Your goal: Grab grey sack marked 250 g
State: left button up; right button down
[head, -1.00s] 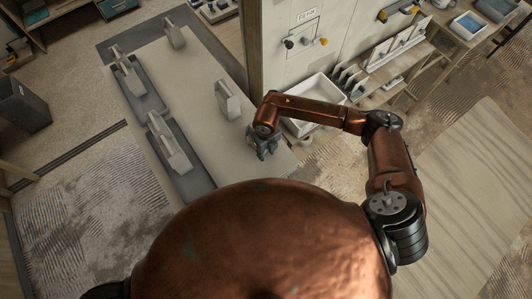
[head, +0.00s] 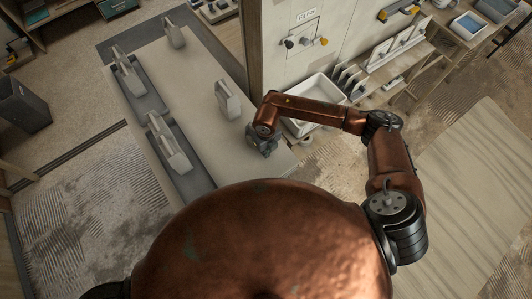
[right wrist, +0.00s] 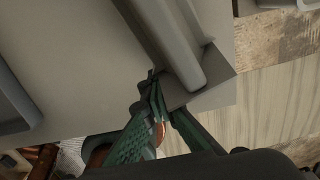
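No weight mark is legible. My right gripper (head: 262,140) hangs over the table's right side, nearer me than the lone sack. In the right wrist view its green fingers (right wrist: 156,85) meet at the tips, with nothing visible between them. A long grey body, apparently a sack (right wrist: 172,42), lies just beyond; contact is unclear. My left gripper is out of view.
A wooden post (head: 251,45) and a pale wall panel (head: 288,62) rise beside the table's right edge. A white basin (head: 318,88) is behind my right forearm. A dark bin (head: 22,104) stands on the floor at left. The table's middle is clear.

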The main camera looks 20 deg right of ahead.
jog(key=shift+r, duration=0.1)
jog(key=shift+r, duration=0.65)
jog(key=w+a+r+b, duration=0.2)
jog(key=w+a+r, duration=0.7)
jog(key=a+r, duration=0.1)
jog(key=shift+w+a+r+b, duration=0.2)
jog(key=shift+r+b, duration=0.2)
jog(key=shift+r, duration=0.3)
jog(key=c, duration=2.7)
grip_release()
jog(key=o, duration=2.1)
jog(key=shift+o, duration=0.2)
